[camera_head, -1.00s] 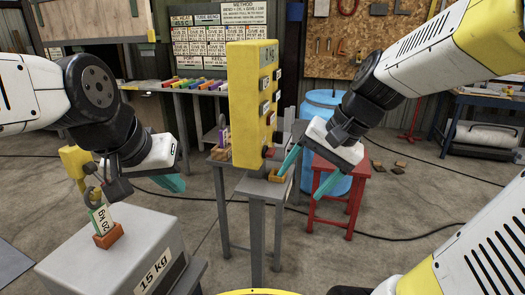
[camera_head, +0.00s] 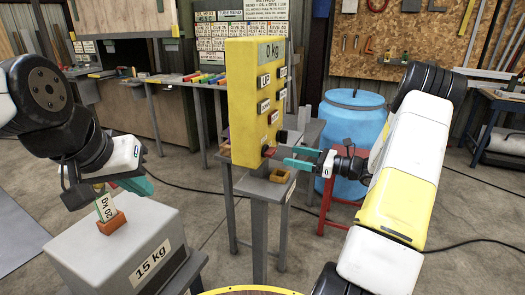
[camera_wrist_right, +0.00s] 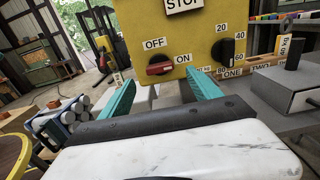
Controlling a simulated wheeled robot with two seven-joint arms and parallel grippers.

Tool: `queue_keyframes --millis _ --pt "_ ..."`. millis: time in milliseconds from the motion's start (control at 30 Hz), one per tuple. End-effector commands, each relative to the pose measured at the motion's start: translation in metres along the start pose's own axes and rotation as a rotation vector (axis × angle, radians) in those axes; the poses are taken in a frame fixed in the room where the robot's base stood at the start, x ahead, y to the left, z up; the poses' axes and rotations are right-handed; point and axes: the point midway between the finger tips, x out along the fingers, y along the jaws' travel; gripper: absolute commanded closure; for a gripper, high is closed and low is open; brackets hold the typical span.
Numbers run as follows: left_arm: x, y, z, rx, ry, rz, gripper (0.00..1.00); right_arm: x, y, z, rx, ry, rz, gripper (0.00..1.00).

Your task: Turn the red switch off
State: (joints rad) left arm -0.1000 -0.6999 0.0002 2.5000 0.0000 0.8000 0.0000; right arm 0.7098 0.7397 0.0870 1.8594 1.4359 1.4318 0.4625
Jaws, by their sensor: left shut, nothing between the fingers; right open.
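The red switch (camera_head: 268,151) is a knob low on the face of a yellow control box (camera_head: 242,105). In the right wrist view the red switch (camera_wrist_right: 159,68) lies roughly level, with OFF above it and ON to its right; its handle points about toward ON. My right gripper (camera_head: 298,158) is open and level, facing the box. In its wrist view the teal fingers (camera_wrist_right: 163,88) stand apart to either side below the red switch, not closed on it. My left gripper (camera_head: 137,186) is shut and empty, above the grey 15 kg block at the left.
A black dial (camera_wrist_right: 228,51) sits right of the red switch. A blue barrel (camera_head: 352,130) and red stool stand behind my right arm.

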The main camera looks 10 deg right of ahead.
Motion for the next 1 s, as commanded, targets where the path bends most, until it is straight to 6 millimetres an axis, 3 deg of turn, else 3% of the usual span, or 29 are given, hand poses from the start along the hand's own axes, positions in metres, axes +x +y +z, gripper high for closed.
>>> queue_keyframes --millis 433,833,867,1000 --pt "0.0 0.0 0.0 0.0 0.0 0.0 1.0 0.065 0.001 0.0 0.0 0.001 0.004 0.27" --pt "0.0 0.0 0.0 0.0 0.0 0.0 1.0 0.076 0.001 0.0 -0.001 0.001 0.002 0.27" --pt "0.0 0.0 0.0 0.0 0.0 0.0 1.0 0.076 0.001 0.0 -0.001 0.001 0.002 0.29" --pt "0.0 0.0 0.0 0.0 0.0 0.0 1.0 0.075 0.001 0.0 -0.001 0.002 0.002 0.57"
